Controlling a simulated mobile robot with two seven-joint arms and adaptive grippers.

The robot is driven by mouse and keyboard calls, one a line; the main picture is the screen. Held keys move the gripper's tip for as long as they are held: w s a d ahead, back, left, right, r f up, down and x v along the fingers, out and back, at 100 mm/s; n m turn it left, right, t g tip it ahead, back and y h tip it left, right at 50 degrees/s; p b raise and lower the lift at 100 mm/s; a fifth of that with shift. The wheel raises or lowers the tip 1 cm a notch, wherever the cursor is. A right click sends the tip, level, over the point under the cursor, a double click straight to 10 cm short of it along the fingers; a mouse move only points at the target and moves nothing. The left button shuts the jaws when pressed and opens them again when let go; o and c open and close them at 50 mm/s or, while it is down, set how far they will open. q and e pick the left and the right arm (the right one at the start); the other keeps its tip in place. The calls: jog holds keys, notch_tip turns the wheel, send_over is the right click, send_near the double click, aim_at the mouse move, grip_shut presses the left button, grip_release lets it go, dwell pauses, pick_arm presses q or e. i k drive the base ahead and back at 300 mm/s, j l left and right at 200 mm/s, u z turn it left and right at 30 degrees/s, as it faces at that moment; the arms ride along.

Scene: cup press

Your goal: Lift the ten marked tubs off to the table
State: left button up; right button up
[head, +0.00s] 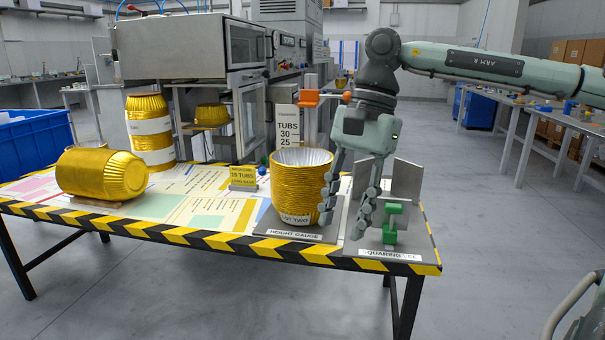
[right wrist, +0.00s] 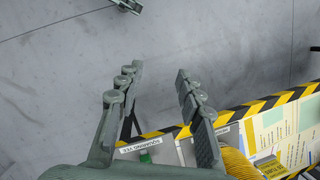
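A tall stack of nested gold foil tubs (head: 292,190) stands upright on the height gauge plate (head: 330,229), with a white label low on its front. My right gripper (head: 342,229) points down just right of the stack, its fingers spread with nothing between them. The left finger overlaps the stack's right edge in the head view; I cannot tell whether it touches. In the right wrist view the right gripper (right wrist: 157,72) is open, and the gold stack (right wrist: 238,163) shows at the lower right, outside the fingers. My left gripper is not in view.
A banded gold stack (head: 150,135) stands behind. A yellow card (head: 243,177) and a TUBS sign (head: 287,132) stand near the gauge.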

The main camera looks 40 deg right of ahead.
aim_at(297, 165)
jog(key=i+l, duration=0.6)
jog(key=l, duration=0.15)
jog(key=i+l, duration=0.6)
jog(key=l, duration=0.15)
